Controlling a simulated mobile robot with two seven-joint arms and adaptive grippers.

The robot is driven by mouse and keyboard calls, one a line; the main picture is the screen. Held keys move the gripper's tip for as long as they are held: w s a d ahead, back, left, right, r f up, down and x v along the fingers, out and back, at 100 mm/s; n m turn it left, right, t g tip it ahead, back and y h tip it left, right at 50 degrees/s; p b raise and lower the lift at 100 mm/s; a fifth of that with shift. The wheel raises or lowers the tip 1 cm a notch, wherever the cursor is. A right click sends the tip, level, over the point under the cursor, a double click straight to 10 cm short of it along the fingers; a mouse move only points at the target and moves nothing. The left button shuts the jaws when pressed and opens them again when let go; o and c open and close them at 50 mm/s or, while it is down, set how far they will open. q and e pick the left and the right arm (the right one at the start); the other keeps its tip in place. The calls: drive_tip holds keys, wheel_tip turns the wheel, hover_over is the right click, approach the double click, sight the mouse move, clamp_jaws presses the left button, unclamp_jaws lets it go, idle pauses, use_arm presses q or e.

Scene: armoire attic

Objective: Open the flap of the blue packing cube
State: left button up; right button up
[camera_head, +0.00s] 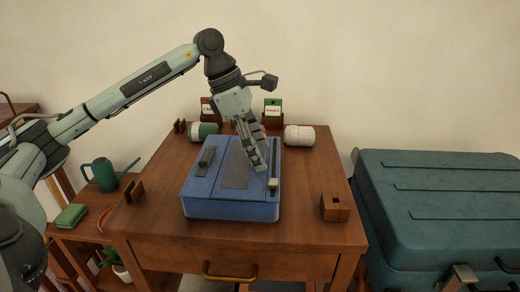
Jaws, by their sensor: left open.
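The blue packing cube (230,208) sits on the wooden table. Its top face carries a grey panel (235,172), a dark strip (205,160) at the left and a dark rail with a pale tab (273,184) at the right. The flap looks closed. My left gripper (259,166) is open, pointing down over the right part of the cube's top, close to the pale tab. I cannot tell whether it touches the cube. The fingers hide part of the top. My right gripper is not in view.
The wooden table (160,222) holds a green-and-white roll (203,132), a white roll (299,136), and small wooden blocks (335,207). A teal trunk (440,200) stands at the right. A watering can (105,174) stands on a lower shelf at the left. The table's front is clear.

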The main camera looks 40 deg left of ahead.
use_arm(q)
drive_tip(key=shift+c, duration=0.5)
clamp_jaws()
